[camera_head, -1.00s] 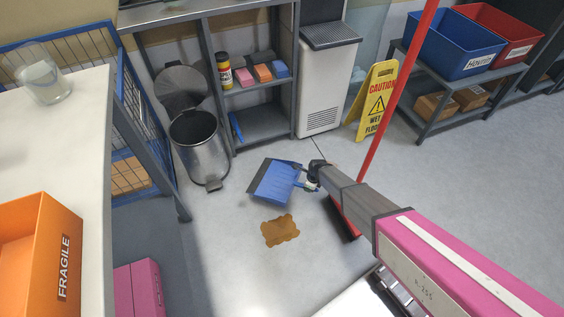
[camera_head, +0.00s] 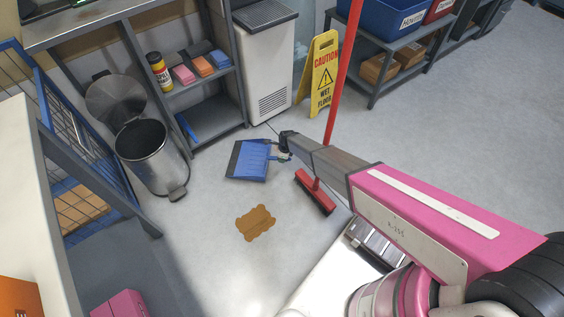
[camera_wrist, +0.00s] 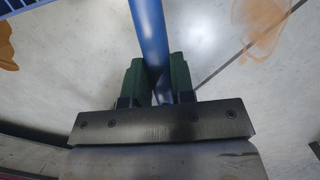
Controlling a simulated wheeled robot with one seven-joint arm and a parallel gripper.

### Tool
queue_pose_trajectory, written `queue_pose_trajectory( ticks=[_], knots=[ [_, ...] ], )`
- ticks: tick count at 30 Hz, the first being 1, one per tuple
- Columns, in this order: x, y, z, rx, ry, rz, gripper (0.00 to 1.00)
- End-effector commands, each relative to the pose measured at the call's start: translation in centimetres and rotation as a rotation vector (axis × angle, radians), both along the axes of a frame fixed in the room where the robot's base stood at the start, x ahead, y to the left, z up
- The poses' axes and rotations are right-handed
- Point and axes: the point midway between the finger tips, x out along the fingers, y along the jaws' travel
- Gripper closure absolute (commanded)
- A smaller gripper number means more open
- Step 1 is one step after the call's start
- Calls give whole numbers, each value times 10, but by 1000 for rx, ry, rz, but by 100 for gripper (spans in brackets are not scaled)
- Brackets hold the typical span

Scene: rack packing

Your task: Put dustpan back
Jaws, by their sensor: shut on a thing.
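The blue dustpan (camera_head: 252,161) shows in the head view, its pan facing left with a dark front edge, over the grey floor beside the shelf unit. My gripper (camera_head: 284,150) is at its right end, by the handle. In the wrist view, the two green-padded fingers (camera_wrist: 157,85) are shut around the dustpan's blue handle (camera_wrist: 149,30). The pan itself is not clearly visible there. I cannot tell exactly how high the dustpan is above the floor.
A brown spill (camera_head: 255,223) lies in front. A steel pedal bin (camera_head: 152,158) with raised lid stands left of the grey shelf unit (camera_head: 214,121). A yellow wet-floor sign (camera_head: 320,75) is behind. Open floor lies right.

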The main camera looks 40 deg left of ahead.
Motion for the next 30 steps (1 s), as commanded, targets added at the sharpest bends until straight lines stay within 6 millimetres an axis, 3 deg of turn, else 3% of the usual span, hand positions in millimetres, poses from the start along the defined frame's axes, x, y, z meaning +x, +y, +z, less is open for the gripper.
queue_pose_trajectory(
  ticks=[5, 13, 24, 25, 27, 30],
  knots=[
    [5, 1, -7, 1, 1, -1, 100],
    [5, 2, -41, 1, 1, -1, 100],
    [4, 1, -44, 1, 1, -1, 100],
    [4, 0, -45, 0, 0, 0, 70],
    [4, 0, -44, 0, 0, 0, 51],
    [4, 0, -44, 0, 0, 0, 51]
  ],
)
